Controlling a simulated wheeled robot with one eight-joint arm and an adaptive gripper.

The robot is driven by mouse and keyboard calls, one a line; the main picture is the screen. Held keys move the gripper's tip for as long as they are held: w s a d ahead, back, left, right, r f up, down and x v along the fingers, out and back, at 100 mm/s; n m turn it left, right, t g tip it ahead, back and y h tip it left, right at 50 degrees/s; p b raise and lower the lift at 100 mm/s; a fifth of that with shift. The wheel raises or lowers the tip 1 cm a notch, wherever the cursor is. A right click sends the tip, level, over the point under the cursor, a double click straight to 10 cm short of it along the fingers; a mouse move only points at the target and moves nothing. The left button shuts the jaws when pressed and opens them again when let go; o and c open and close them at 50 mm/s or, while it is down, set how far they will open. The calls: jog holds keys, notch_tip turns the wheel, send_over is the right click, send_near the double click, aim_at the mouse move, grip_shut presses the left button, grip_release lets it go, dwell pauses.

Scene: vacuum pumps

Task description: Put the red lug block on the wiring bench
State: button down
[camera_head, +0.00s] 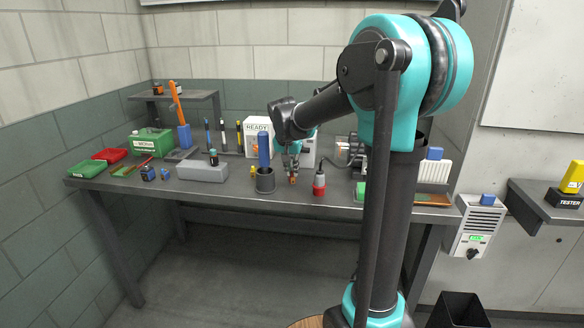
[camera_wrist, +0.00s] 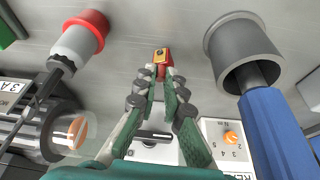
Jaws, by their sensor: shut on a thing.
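My gripper (camera_head: 291,174) is over the front middle of the grey bench (camera_head: 220,199), between a grey cup and a red-and-grey bottle. In the wrist view my gripper (camera_wrist: 161,76) is shut on the small red lug block (camera_wrist: 161,59), which has an orange-yellow face with a dark spot. The block sticks out past the fingertips, and the fingers hide part of it. It shows as a small orange-red spot in the head view (camera_head: 292,180). It is at or just above the bench top; I cannot tell if it touches.
The grey cup (camera_head: 264,184) with a blue-handled tool stands close on the left. The red-and-grey bottle (camera_head: 319,185) stands close on the right. A grey block (camera_head: 203,172), green box (camera_head: 150,143) and red tray (camera_head: 110,155) lie further left. A motor-like machine (camera_head: 352,150) is behind right.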

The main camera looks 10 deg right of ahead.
jog(key=shift+f, duration=0.15)
jog(key=shift+f, duration=0.6)
jog(key=shift+f, duration=0.25)
dwell(0.5)
jog(key=c, duration=1.6)
grip_release()
jog(key=shift+o, duration=0.2)
jog(key=v, duration=1.2)
grip_shut()
